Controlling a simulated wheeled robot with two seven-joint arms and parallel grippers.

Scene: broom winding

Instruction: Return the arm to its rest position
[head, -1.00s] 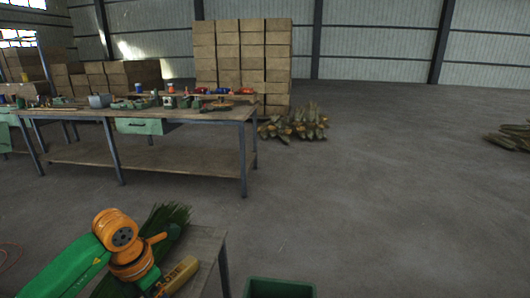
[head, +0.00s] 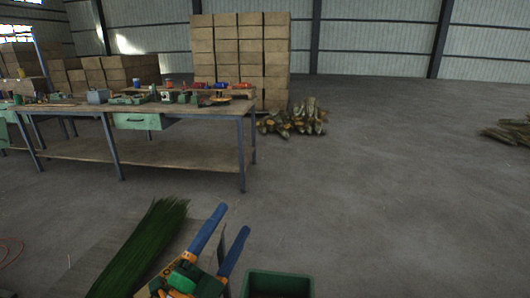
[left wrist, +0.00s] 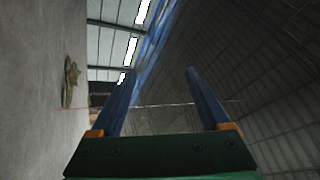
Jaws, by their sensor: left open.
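My left gripper (head: 234,219) is at the bottom middle of the head view. Its two blue fingers are spread apart and point up and to the right, with nothing between them. In the left wrist view, its open fingers (left wrist: 163,72) frame only the far wall and roof, and the space between them is empty. A bundle of long green bristles (head: 140,247) lies on the near work table (head: 88,262), left of the gripper and apart from its fingers. My right gripper shows in neither view.
A green bin (head: 280,284) stands right of the gripper at the bottom edge. A workbench (head: 75,157) with tools stands behind, before stacked boxes (head: 240,55). Bundles (head: 293,119) lie on the floor beyond it.

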